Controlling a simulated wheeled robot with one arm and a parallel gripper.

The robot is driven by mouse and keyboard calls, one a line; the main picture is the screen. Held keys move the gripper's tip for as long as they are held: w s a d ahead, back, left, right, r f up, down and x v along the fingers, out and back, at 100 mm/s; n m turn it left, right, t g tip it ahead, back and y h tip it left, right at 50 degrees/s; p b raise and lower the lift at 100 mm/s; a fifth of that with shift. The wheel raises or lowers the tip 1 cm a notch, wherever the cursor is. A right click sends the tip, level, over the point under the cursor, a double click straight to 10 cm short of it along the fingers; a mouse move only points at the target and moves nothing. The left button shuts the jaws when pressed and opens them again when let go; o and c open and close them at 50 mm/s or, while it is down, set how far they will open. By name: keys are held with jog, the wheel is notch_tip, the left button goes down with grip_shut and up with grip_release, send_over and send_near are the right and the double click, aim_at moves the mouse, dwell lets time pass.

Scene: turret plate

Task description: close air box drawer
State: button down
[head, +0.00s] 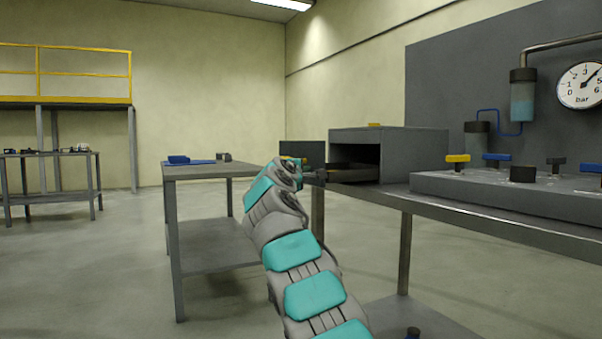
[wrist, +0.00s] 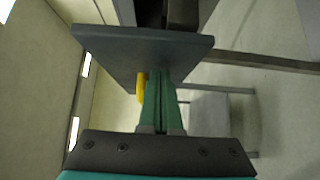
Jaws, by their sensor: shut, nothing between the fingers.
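The air box (head: 415,155) is a grey box on the right-hand bench, with a dark opening on its left side. Its drawer stands out to the left, and its flat dark grey front panel (head: 303,150) is apart from the box. In the wrist view the drawer front (wrist: 115,48) spans the top, with a yellow handle (wrist: 141,85) on its face. My gripper (wrist: 160,73) is shut and empty, its green fingers beside the handle and their tips at the panel. Whether they touch it I cannot tell. In the head view my wrist hides part of the drawer.
The bench (head: 480,212) also carries a grey valve block (head: 520,190) with coloured knobs, right of the air box. A pressure gauge (head: 580,86) hangs on the wall panel. A side table (head: 205,172) with blue items stands behind my arm. Floor at left is open.

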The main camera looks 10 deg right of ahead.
jog(key=w+d+p, duration=0.2)
jog(key=d+p, duration=0.1)
jog(key=d, duration=0.3)
jog(key=w+d+p, duration=0.2)
jog(key=d+p, duration=0.1)
jog(key=d, duration=0.3)
jog(key=w+d+p, duration=0.2)
jog(key=d+p, duration=0.1)
jog(key=d, duration=0.3)
jog(key=shift+d+r, duration=0.1)
jog(key=shift+d, duration=0.2)
jog(key=shift+w+d+p, duration=0.15)
jog(key=shift+d+p, duration=0.2)
jog(key=shift+d, duration=0.2)
jog(key=shift+f, duration=0.2)
